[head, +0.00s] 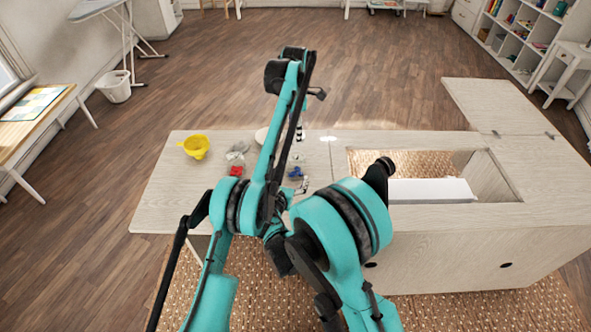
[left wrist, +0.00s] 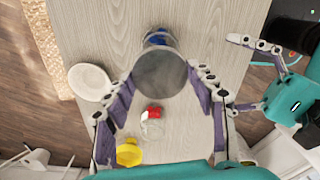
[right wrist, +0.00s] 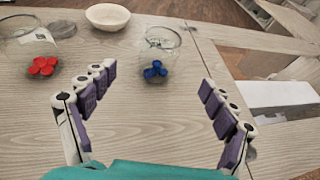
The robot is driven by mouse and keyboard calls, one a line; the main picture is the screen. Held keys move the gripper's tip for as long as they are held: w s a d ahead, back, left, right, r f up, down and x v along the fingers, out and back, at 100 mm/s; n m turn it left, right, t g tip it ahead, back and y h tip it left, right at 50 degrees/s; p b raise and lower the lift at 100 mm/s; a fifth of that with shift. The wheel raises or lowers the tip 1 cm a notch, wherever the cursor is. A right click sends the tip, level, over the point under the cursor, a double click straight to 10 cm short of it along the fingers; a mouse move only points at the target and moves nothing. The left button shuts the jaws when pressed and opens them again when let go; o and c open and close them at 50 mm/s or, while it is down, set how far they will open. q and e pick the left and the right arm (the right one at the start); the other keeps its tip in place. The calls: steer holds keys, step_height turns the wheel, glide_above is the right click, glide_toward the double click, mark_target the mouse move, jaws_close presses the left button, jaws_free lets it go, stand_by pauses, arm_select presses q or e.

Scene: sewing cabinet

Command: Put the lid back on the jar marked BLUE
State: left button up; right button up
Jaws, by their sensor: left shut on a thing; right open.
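My left gripper (left wrist: 162,74) is shut on a round grey lid (left wrist: 160,75), held in the air. In the left wrist view the lid partly covers a jar with blue pieces (left wrist: 157,38). This clear glass jar (right wrist: 160,42) shows in the right wrist view upright and open on the wooden top; I cannot read its label. My right gripper (right wrist: 158,80) is open and empty, its fingers spread with the blue jar just ahead of the fingertips. In the head view the blue pieces (head: 295,172) show beside my arms, which hide much of both grippers.
A clear jar with red pieces (right wrist: 42,66) stands left of the blue one, a grey disc (right wrist: 62,29) by it. A white bowl (right wrist: 107,17) is behind; a yellow container (head: 195,147) is at the left. The cabinet opening (head: 490,180) lies right.

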mark_target(294, 167)
stand_by(0.3)
steer(key=x, duration=1.2)
steer(key=shift+w, duration=0.1)
steer(key=shift+c, duration=0.4)
steer(key=c, duration=1.7)
arm_select(q)
steer(key=shift+d+f, duration=0.15)
steer(key=shift+f, duration=2.3)
arm_select(e)
steer(key=shift+c, duration=0.2)
arm_select(q)
steer(key=shift+f, duration=0.9)
steer(key=shift+f, duration=0.55)
